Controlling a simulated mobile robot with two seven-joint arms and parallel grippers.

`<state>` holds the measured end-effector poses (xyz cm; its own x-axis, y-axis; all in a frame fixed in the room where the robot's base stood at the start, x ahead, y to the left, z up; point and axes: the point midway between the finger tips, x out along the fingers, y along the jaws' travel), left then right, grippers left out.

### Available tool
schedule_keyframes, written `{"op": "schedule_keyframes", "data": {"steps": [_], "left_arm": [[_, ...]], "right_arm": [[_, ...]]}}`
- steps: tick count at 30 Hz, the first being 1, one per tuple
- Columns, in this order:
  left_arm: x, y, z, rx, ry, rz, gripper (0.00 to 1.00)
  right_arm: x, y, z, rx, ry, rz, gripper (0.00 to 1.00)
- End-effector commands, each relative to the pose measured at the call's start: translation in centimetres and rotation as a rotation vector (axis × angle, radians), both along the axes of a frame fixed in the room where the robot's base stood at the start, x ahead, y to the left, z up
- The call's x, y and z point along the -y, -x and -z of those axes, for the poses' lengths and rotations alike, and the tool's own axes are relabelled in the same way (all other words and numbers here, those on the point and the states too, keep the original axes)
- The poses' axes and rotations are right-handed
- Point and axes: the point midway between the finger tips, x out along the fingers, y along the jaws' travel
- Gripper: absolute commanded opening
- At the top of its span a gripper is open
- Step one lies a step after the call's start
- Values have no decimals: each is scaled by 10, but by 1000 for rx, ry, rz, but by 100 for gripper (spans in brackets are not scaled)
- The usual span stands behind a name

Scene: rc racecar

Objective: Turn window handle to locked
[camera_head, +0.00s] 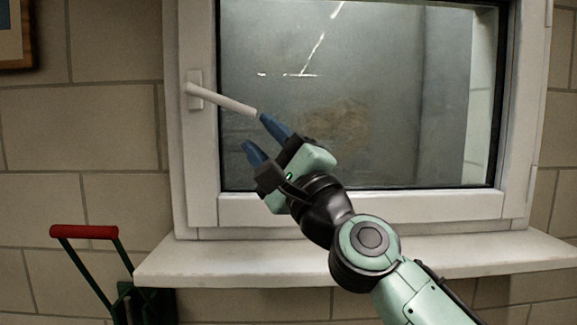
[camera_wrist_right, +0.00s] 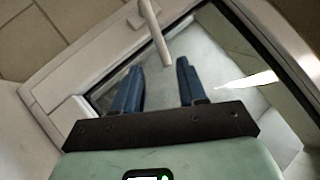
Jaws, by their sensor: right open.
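The white window handle (camera_head: 226,101) is on the left side of the window frame. Its lever points right and slightly down from its base plate. My right gripper (camera_head: 252,131) is open, with its blue fingers just below the free end of the lever. In the head view, the upper finger is at or overlapping the lever tip; I cannot tell if they touch. In the right wrist view, the handle (camera_wrist_right: 155,32) reaches down from the top, its end ahead of and between the two open fingertips (camera_wrist_right: 160,65). My left gripper is not in view.
The white window frame (camera_head: 197,160) surrounds a closed-looking grey pane (camera_head: 330,110). A white sill (camera_head: 240,262) juts out below my right arm. A green item with a red grip (camera_head: 84,232) stands at lower left. A framed picture (camera_head: 20,62) hangs at upper left.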

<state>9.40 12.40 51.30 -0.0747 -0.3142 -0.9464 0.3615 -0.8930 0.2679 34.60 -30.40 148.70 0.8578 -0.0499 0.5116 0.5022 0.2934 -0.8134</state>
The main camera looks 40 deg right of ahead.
Motion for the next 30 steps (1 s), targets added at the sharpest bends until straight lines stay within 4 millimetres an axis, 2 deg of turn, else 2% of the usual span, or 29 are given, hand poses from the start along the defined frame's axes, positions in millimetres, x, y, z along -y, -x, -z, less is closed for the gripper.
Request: {"op": "schedule_keyframes", "data": {"steps": [21,30], "left_arm": [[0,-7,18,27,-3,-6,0],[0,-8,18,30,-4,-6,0]], "right_arm": [[1,46,20,0,0,1,41],[1,50,21,0,1,1,41]]}}
